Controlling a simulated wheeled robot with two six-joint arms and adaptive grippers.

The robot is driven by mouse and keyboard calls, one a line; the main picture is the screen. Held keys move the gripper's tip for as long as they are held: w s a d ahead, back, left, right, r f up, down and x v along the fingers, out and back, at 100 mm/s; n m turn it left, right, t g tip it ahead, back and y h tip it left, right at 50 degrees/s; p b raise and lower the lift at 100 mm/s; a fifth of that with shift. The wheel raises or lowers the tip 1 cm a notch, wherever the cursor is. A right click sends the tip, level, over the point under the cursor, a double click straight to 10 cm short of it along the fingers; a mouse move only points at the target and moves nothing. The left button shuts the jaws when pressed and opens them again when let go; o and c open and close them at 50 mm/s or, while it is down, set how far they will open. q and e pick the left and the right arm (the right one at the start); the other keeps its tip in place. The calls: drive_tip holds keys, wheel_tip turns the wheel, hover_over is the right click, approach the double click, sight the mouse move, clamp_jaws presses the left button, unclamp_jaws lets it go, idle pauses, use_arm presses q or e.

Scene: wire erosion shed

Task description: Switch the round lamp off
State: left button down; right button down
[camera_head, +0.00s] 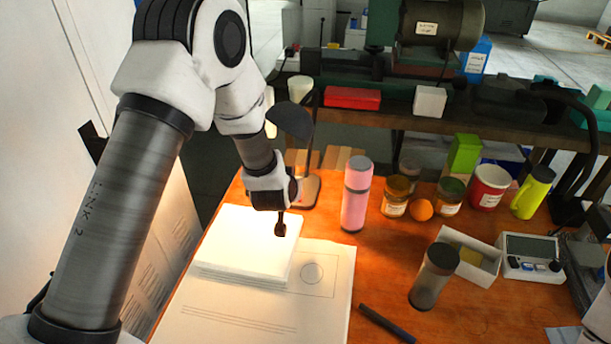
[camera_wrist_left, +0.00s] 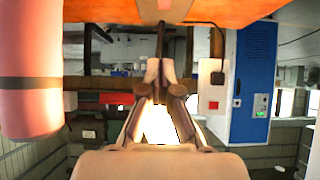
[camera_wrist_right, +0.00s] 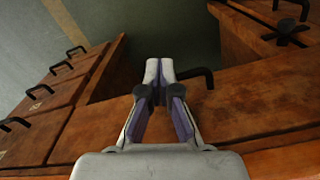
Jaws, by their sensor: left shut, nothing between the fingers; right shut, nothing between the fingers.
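The round lamp has a dark shade (camera_head: 289,119) on a thin stem, with a light base (camera_head: 305,192) at the table's back left. Bright light falls on the paper below, so it is lit. A bright glow (camera_wrist_left: 160,125) shows behind my left fingers in the left wrist view. A pale panel with a red square (camera_wrist_left: 212,88) shows there too; I cannot tell whether it is the lamp's. My left gripper (camera_head: 280,229) is shut and empty, pointing down over the papers, in front of the base. My right gripper (camera_wrist_right: 160,72) is shut and empty, beside wooden drawers.
A pink tumbler (camera_head: 357,195) stands just right of the lamp base. A white paper stack (camera_head: 235,243) lies under my left gripper. Several jars, an orange ball (camera_head: 421,210) and a dark-lidded container (camera_head: 434,275) stand farther right. A black rod (camera_head: 386,323) lies in front.

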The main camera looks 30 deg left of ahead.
use_arm(q)
drive_tip(key=p+x, duration=0.1)
drive_tip(key=x, duration=0.7)
drive_tip(key=shift+w+a+f, duration=0.1)
drive_tip(key=shift+w+f, duration=0.1)
drive_tip(key=shift+f, duration=0.05)
drive_tip(key=f, duration=0.1)
drive_tip(key=f+p, duration=0.1)
drive_tip(key=f, duration=0.1)
drive_tip(key=shift+w, duration=0.3)
drive_tip(key=shift+f, duration=0.6)
use_arm(e)
drive_tip(key=shift+s+r, duration=0.25)
drive_tip(key=shift+r, duration=0.35)
drive_tip(key=shift+s+r, duration=0.2)
drive_tip(key=shift+r, duration=0.35)
